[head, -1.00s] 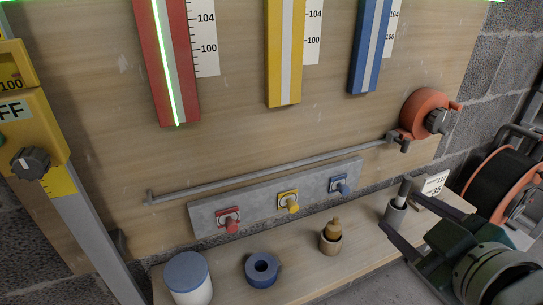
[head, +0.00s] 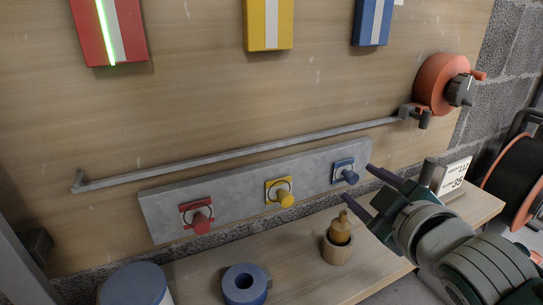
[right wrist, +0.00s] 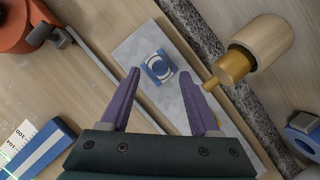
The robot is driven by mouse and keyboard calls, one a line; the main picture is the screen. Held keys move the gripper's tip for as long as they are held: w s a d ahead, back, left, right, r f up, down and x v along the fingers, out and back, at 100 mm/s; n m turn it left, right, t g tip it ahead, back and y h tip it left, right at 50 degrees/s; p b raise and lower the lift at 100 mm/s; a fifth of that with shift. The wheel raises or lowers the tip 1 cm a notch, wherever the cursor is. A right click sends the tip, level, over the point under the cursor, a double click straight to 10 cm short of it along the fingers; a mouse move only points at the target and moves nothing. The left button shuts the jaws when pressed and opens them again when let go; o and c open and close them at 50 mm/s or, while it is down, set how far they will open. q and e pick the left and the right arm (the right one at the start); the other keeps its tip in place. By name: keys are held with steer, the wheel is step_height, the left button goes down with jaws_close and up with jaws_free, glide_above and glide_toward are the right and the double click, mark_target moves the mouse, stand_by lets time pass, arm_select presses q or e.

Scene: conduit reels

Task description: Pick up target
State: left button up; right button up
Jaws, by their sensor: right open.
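The task does not say which thing is the target. My left gripper is not in view.
On the shelf below stand a wooden cup (head: 337,250) with a tan plug, a blue ring (head: 244,285) and a blue-lidded jar (head: 133,287). A grey rod (head: 240,152) runs above the plate to an orange reel (head: 440,84). A numbered card (head: 456,177) stands at right.

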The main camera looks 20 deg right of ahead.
mark_target(348, 175)
steer(key=shift+x, duration=1.15)
steer(key=shift+s, duration=0.1)
jaws_close()
